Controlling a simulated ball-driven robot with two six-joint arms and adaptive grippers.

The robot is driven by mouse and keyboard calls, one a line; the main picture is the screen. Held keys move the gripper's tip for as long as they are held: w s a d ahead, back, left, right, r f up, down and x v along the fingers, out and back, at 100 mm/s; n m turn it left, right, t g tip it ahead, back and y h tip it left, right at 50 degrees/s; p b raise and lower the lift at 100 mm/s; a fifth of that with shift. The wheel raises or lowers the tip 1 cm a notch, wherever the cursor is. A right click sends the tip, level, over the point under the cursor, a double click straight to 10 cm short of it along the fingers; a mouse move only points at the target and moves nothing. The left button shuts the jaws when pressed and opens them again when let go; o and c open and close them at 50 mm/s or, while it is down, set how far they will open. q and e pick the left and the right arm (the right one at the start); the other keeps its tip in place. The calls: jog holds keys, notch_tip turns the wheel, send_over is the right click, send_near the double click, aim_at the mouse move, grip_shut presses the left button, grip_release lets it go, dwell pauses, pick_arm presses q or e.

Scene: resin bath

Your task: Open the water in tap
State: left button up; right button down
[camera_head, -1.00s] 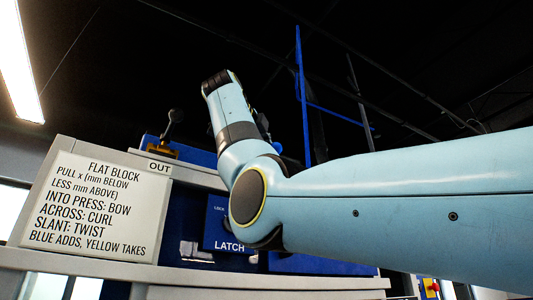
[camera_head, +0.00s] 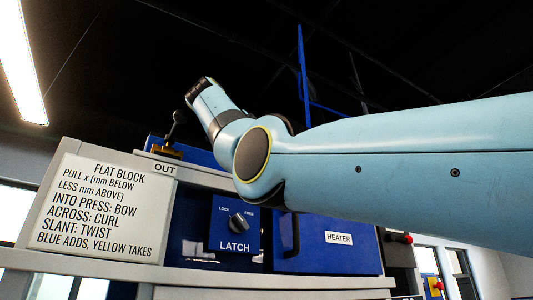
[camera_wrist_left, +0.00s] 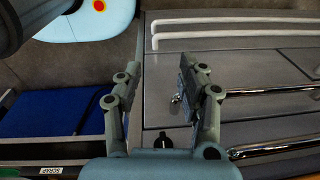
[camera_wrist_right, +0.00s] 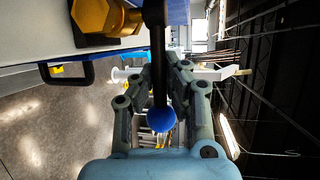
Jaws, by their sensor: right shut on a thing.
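In the right wrist view a tap has a brass body (camera_wrist_right: 95,18) and a dark lever (camera_wrist_right: 158,65) ending in a blue ball (camera_wrist_right: 161,119). My right gripper (camera_wrist_right: 162,68) is shut on this lever, with the ball on the palm side of the fingertips. My arm hides this gripper and tap in the head view. There, another brass tap (camera_head: 167,150) with a dark ball on its upright lever stands by the OUT label (camera_head: 164,169). My left gripper (camera_wrist_left: 163,78) is open and empty above a grey surface in the left wrist view.
In the head view, a sign (camera_head: 105,208) stands at the left, with a LATCH knob (camera_head: 238,222) and a HEATER label (camera_head: 338,238) further right. The left wrist view shows chrome rails (camera_wrist_left: 270,148) and a blue bin (camera_wrist_left: 55,112) by a SCRAP label.

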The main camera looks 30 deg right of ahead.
jog(key=c, duration=1.3)
grip_release()
jog(key=shift+w+a+f, duration=0.1)
jog(key=shift+f, duration=0.05)
jog(key=shift+c, duration=0.2)
jog(key=v, duration=0.7)
jog(key=shift+a, duration=0.15)
